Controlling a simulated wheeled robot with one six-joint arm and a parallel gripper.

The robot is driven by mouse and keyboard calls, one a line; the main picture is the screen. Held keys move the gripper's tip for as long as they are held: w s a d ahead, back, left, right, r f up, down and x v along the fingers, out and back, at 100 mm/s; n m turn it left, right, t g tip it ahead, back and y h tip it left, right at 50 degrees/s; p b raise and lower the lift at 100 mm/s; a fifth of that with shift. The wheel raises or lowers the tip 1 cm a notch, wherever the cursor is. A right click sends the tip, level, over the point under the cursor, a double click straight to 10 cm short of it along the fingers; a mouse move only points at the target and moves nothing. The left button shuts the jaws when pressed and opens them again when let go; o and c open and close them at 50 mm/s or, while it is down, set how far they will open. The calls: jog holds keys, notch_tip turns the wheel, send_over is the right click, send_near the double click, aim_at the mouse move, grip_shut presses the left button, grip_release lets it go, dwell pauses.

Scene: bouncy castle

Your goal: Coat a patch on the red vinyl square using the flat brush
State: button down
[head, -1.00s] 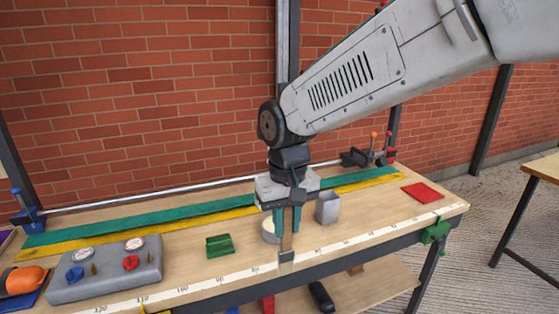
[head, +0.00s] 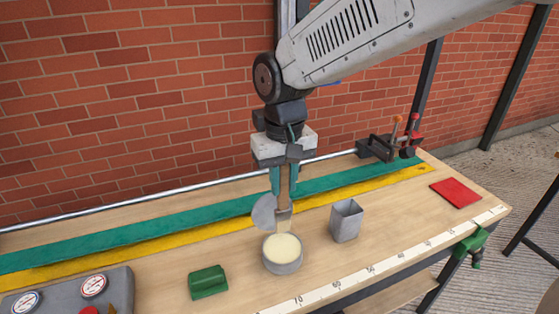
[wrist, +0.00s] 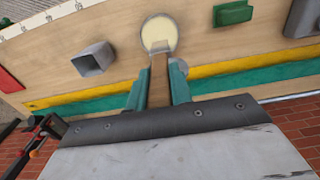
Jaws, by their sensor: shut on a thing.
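My gripper (head: 283,196) is shut on the wooden handle of the flat brush (head: 284,216), which hangs upright with its pale bristles down. The bristle end shows at the far rim of a round pot (head: 284,270) of cream-coloured liquid; whether it touches the liquid I cannot tell. In the wrist view the brush handle (wrist: 159,82) runs between my teal fingers toward the pot (wrist: 174,36). A grey round lid (head: 263,212) stands tilted behind the pot. The red vinyl square (head: 456,193) lies flat at the right end of the bench, away from my gripper.
A square grey metal cup (head: 346,222) stands just right of the pot. A green block (head: 208,282) lies to the left, near a grey gauge box (head: 65,295). Green and yellow strips (head: 130,237) run along the back. Clear wood lies between cup and red square.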

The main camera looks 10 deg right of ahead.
aim_at(283, 205)
jog(key=shift+w+f, duration=0.1)
jog(key=shift+w, duration=0.2)
jog(key=shift+w+f, duration=0.1)
jog(key=shift+f, duration=3.4)
jog(key=shift+r, duration=3.55)
